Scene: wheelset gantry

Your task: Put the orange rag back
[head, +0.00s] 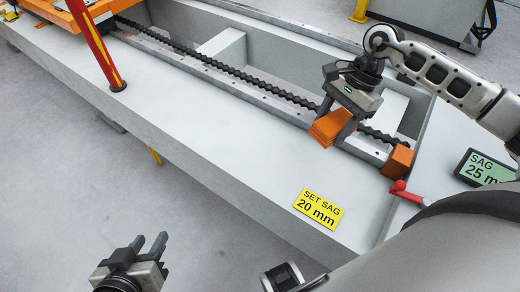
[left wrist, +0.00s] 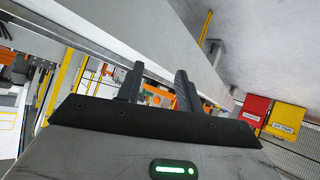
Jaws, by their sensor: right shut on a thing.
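The orange rag (head: 328,127) hangs from my right gripper (head: 340,112), which is shut on it. In the head view the gripper is over the near ledge of the grey gantry bed, close to the rail; I cannot tell whether the rag touches the ledge. My left gripper (head: 151,248) is open and empty at the lower left of the head view, off the bed and above the floor. Its two separated fingers also show in the left wrist view (left wrist: 159,88) with nothing between them.
A dark chain (head: 235,72) runs along the rail to an orange block (head: 398,161). Beside it are a red handle (head: 400,188) and a "SAG 25 mm" display (head: 485,169). A yellow "SET SAG 20 mm" sign (head: 318,208) lies on the ledge. A red post (head: 97,45) stands at left.

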